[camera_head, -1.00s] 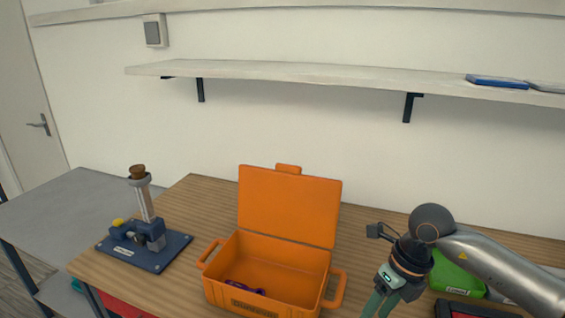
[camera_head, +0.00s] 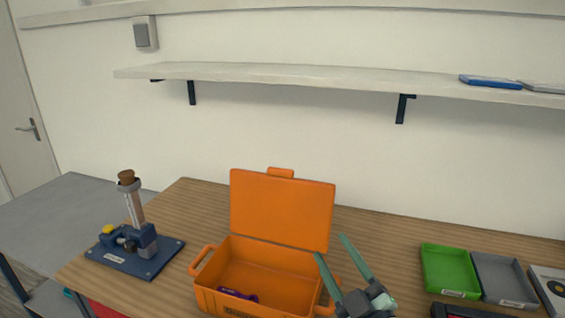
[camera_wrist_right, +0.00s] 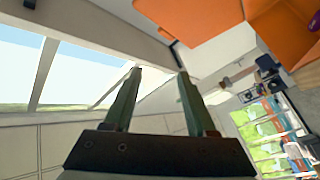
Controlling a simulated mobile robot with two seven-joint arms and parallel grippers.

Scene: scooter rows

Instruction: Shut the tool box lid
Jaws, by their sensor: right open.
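The orange tool box (camera_head: 268,268) stands on the wooden workbench, its lid (camera_head: 282,210) raised and leaning slightly back. A purple object (camera_head: 237,295) lies inside. My right gripper (camera_head: 331,247) is open and empty, its two green fingers pointing up just right of the box, near its right handle and the lower right of the lid. In the right wrist view the open fingers (camera_wrist_right: 158,72) show, with orange parts of the tool box (camera_wrist_right: 205,20) at the top right. I cannot tell whether a finger touches the box. My left gripper is not in view.
A blue fixture (camera_head: 136,240) stands left of the box. A green tray (camera_head: 449,270) and a grey tray (camera_head: 503,280) lie to the right. A wall shelf (camera_head: 300,78) runs above. Bare bench lies between lid and green tray.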

